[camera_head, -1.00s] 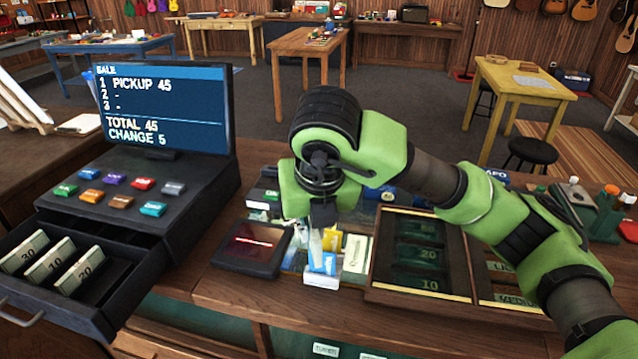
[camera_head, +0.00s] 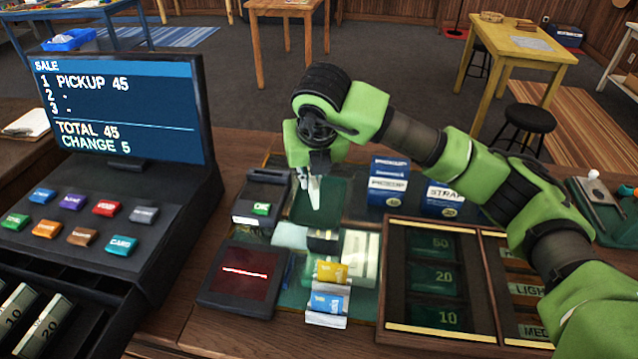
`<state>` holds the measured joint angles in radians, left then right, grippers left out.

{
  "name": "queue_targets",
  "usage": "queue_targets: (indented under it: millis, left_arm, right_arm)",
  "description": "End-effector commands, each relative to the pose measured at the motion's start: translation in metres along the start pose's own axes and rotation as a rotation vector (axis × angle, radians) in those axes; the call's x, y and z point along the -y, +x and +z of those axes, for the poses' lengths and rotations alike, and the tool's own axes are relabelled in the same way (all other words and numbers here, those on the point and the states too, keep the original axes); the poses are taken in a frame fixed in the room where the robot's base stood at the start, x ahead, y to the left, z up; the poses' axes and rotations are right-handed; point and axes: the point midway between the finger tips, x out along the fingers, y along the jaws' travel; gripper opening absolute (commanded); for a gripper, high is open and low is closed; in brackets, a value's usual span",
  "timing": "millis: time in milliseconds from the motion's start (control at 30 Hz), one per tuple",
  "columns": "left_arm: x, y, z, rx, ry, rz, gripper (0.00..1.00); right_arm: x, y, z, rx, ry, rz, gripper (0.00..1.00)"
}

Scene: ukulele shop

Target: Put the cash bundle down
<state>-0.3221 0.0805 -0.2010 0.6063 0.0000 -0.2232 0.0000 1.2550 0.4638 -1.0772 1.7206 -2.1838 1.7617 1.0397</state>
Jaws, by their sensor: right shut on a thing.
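My right gripper (camera_head: 315,190), on the green arm from the right, points down over the dark green mat (camera_head: 331,205) on the counter. It is shut on a narrow pale thing, seen nearly edge-on between the fingertips. This appears to be the cash bundle, but its face is hidden. I cannot tell whether its lower end touches the mat. Other bundles marked 10 and 20 (camera_head: 41,331) stand in the cash drawer at lower left. My left gripper is not in view.
The register screen (camera_head: 122,112) reads total 45, change 5. A card reader (camera_head: 262,197) and scanner pad (camera_head: 245,278) lie left of the mat, pickup boxes (camera_head: 389,184) right. Blue and yellow packets (camera_head: 327,305) lie in front. A wooden tray (camera_head: 384,292) has slots marked 50, 20, 10.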

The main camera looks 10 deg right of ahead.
Motion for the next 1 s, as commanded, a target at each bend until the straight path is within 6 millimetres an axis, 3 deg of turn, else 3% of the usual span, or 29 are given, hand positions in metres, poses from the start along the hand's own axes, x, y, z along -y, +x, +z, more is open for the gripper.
queue_targets:
  millis: [33, 200, 400, 700, 1000]
  left_arm:
    - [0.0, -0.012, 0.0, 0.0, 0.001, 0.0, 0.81]
    - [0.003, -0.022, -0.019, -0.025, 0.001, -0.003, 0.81]
    - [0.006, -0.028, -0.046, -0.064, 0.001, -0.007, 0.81]
    - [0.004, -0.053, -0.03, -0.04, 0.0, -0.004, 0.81]
    - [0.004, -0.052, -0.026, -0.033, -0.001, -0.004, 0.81]
  right_arm:
    - [0.009, 0.006, 0.009, -0.005, 0.006, -0.006, 0.0]
    - [0.019, 0.045, 0.015, -0.005, 0.002, -0.002, 0.0]
    - [0.025, 0.066, 0.019, -0.002, 0.0, -0.001, 0.0]
    - [0.029, 0.097, 0.013, -0.003, -0.001, -0.001, 0.0]
    - [0.028, 0.106, 0.01, 0.001, -0.001, 0.0, 0.0]
